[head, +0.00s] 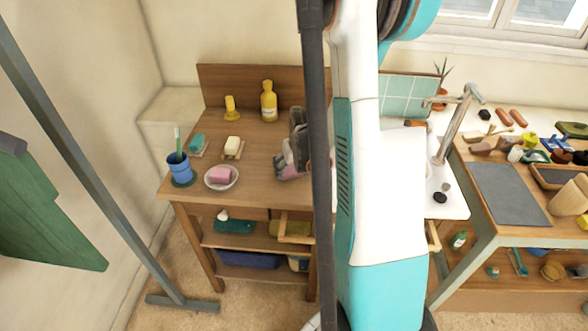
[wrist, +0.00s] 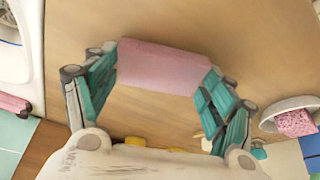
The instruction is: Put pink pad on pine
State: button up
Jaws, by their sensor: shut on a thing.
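My gripper (wrist: 164,72) is shut on a pink pad (wrist: 165,62), a plain pink block held crosswise between its teal fingers in the wrist view. In the head view my gripper (head: 297,150) is over the right part of the wooden washstand top, partly hidden by my arm, with some pink at its lower left. I cannot tell whether the pad touches the wood. A small wooden rack (head: 239,154) under a cream bar may be the pine one; I cannot be sure.
A white dish (head: 209,184) holds another pink bar (head: 219,175). A teal bar (head: 197,141), blue cup (head: 180,168), yellow bottle (head: 269,103) and yellow stand (head: 232,110) are on the washstand (head: 260,190). Its front middle looks clear. The sink is to the right.

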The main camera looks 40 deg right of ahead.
jog(key=o, duration=0.9)
jog(key=shift+c, duration=0.2)
jog(key=p+v, duration=0.4)
jog(key=v, duration=0.8)
jog(key=shift+r, duration=0.1)
